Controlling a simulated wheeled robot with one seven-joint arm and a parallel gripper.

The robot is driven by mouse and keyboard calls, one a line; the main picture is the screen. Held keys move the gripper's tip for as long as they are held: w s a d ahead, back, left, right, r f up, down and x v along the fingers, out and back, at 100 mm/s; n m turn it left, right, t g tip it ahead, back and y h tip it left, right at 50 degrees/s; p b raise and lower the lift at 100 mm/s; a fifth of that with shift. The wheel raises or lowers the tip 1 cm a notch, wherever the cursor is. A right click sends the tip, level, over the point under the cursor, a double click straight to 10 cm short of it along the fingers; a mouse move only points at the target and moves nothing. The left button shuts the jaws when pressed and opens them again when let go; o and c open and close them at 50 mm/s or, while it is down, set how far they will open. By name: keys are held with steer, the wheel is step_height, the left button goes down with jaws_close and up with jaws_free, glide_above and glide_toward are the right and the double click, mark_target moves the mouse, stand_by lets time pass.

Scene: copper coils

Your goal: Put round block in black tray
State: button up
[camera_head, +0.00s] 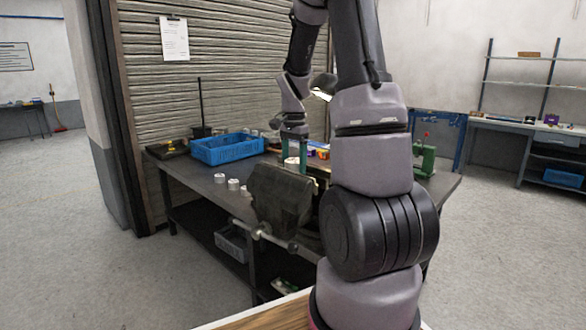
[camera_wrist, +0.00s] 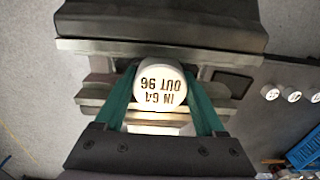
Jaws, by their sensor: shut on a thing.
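The round block (camera_wrist: 161,84), whitish with dark "IN 64 OUT 96" lettering, is between the teal fingers of my gripper (camera_wrist: 160,104) in the wrist view. My gripper is shut on it, one finger at each side. In the head view my gripper (camera_head: 292,150) points down over the workbench, behind the vise (camera_head: 280,195), with the pale block low between its fingers. In the wrist view the vise jaws (camera_wrist: 210,57) lie around and below the block; I cannot tell whether it touches them. I cannot clearly make out a black tray; a dark flat item (camera_head: 172,148) lies at the bench's left end.
A blue crate (camera_head: 228,149) stands toward the back left of the workbench (camera_head: 205,185). Several small pale cylinders (camera_head: 233,184) stand in front of it. A green device (camera_head: 425,158) is at the right. The vise is a bulky obstacle at the front edge.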

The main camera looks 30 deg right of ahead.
mark_target(294, 160)
steer(key=shift+r, duration=2.55)
steer(key=shift+r, duration=1.45)
